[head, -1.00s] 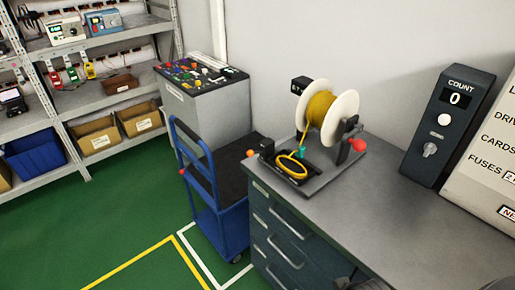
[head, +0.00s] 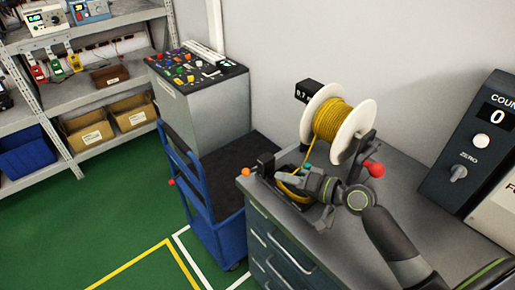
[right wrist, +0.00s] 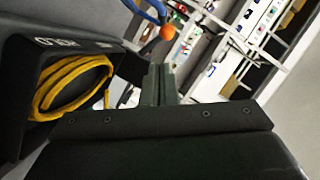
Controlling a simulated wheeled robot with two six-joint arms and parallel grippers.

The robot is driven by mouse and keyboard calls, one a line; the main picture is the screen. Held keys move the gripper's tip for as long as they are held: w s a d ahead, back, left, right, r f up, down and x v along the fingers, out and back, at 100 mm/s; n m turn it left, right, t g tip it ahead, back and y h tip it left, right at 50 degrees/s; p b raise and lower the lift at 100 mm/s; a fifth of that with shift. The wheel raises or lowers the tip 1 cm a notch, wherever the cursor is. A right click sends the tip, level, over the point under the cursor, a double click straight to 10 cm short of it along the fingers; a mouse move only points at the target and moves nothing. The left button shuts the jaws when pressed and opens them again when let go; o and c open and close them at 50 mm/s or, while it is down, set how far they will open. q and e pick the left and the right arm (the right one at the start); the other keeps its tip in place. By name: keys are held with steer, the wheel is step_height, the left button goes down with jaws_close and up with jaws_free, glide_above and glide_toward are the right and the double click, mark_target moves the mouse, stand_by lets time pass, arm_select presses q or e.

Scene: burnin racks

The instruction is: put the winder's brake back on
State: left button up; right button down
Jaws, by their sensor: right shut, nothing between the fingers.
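The winder's spool (head: 334,122) carries yellow cable between two white flanges, with a red crank knob (head: 374,169) at its right. At the left front of the winder is a black block (head: 265,163) with an orange knob (head: 246,171) beside it, which may be the brake; its setting cannot be told. My right gripper (head: 284,177) reaches over the winder's front tray, partly hiding the yellow coil. In the right wrist view its fingers (right wrist: 158,84) are shut and empty, pointing toward the orange knob (right wrist: 167,33), apart from it. My left gripper is out of view.
A grey bench (head: 395,190) bears the winder and a dark counter box (head: 476,150) reading 0. A blue trolley (head: 232,238) stands against the bench's left side, near a grey cabinet (head: 203,115) topped with coloured parts. Shelves with bins stand far left.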

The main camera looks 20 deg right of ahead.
mark_target(252, 170)
steer(key=shift+w+d+r, duration=0.2)
steer(key=shift+w, duration=0.2)
steer(key=shift+s+r, duration=0.15)
steer(key=shift+r, duration=0.15)
steer(key=shift+s+a+r, duration=0.2)
steer(key=shift+s+a, duration=0.1)
steer(key=shift+s, duration=0.05)
steer(key=shift+w, duration=0.1)
steer(key=p+x, duration=0.2)
steer(key=x, duration=0.6)
steer(key=shift+w+a+p, duration=0.1)
steer(key=shift+w+p, duration=0.2)
steer(key=shift+w, duration=0.05)
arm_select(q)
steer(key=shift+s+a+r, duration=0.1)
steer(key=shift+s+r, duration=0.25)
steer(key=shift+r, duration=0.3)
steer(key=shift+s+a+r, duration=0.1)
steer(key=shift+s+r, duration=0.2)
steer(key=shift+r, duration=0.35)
arm_select(e)
steer(key=shift+w+a+f, duration=0.15)
steer(key=shift+w+a, duration=0.25)
steer(key=shift+w, duration=0.1)
